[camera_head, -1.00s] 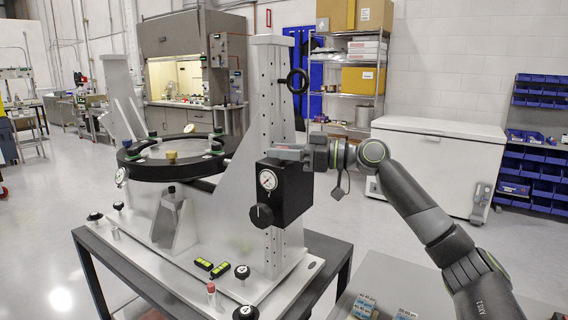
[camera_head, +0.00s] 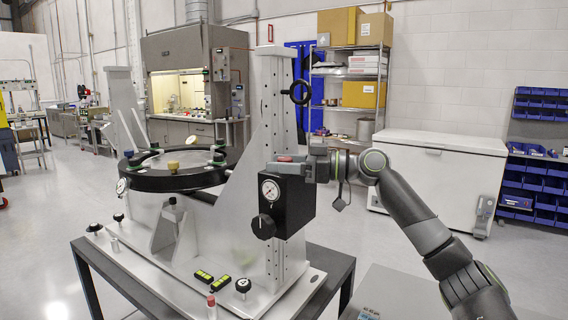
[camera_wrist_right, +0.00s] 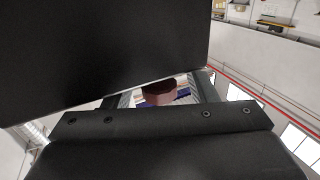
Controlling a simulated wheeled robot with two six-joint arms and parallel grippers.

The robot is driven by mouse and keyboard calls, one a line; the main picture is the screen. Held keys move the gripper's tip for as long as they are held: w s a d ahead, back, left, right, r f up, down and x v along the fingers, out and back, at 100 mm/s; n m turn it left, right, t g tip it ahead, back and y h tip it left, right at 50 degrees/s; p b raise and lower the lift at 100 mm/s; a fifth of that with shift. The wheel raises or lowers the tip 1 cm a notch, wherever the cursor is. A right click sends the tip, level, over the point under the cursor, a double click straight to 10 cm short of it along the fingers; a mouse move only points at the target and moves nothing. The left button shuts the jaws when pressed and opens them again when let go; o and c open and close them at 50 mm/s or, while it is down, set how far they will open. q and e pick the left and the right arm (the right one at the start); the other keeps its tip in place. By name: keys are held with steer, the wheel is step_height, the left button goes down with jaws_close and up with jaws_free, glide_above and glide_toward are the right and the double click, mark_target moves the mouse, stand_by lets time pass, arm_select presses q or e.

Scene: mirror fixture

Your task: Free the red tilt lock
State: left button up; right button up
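The red tilt lock (camera_head: 291,158) shows as a small reddish patch at the top of a black box with a gauge (camera_head: 288,203), mostly hidden by my right gripper. My right gripper (camera_head: 282,165) is at the top of this box, reaching in from the right. In the right wrist view a dull red knob (camera_wrist_right: 158,93) lies between the two fingers (camera_wrist_right: 165,95). Gaps show beside the knob, so the fingers look open around it; contact cannot be seen. My left gripper is in no view.
The white fixture has a perforated upright (camera_head: 274,90) and a black ring (camera_head: 165,180) to the left. A black handle (camera_head: 300,92) sticks out above my gripper. Black knobs and a red-tipped pin (camera_head: 211,301) stand on the baseplate. A white chest freezer (camera_head: 440,170) is behind.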

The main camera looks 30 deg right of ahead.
arm_select(q)
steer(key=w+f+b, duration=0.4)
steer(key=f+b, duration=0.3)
steer(key=b, duration=0.3)
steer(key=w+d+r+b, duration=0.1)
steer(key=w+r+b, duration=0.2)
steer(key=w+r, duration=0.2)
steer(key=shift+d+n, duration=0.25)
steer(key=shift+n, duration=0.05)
arm_select(e)
steer(key=v, duration=1.7)
steer(key=shift+s+d, duration=0.2)
steer(key=shift+r, duration=0.25)
